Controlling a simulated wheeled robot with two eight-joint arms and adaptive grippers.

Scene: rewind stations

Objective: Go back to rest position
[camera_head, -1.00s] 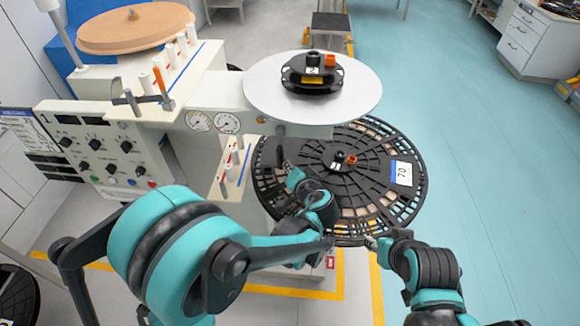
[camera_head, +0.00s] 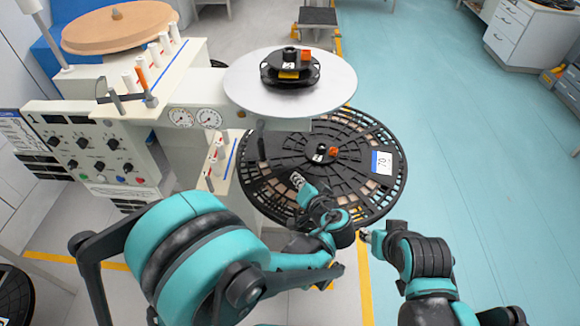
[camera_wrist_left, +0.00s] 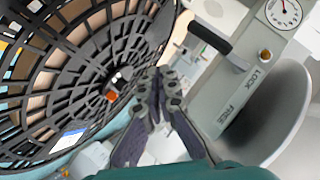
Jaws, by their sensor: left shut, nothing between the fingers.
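My left gripper (camera_head: 298,181) is shut and empty in the head view. It appears over the front part of the large black slotted reel (camera_head: 348,178), which bears a white label "70". In the left wrist view, my left gripper's fingers (camera_wrist_left: 157,88) are together in the middle, with the black reel (camera_wrist_left: 75,72) to their left. My right gripper (camera_head: 365,236) is near the reel's front edge in the head view. It is small and partly hidden by its own arm, so its opening does not show.
The rewind machine (camera_head: 95,150) stands at left with gauges and knobs. Its silver disc (camera_head: 240,88) carries a small black reel (camera_head: 290,68). The wrist view shows a dark handle (camera_wrist_left: 212,39) close to the fingers. The blue floor at right is clear. A drawer cabinet (camera_head: 512,35) stands far right.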

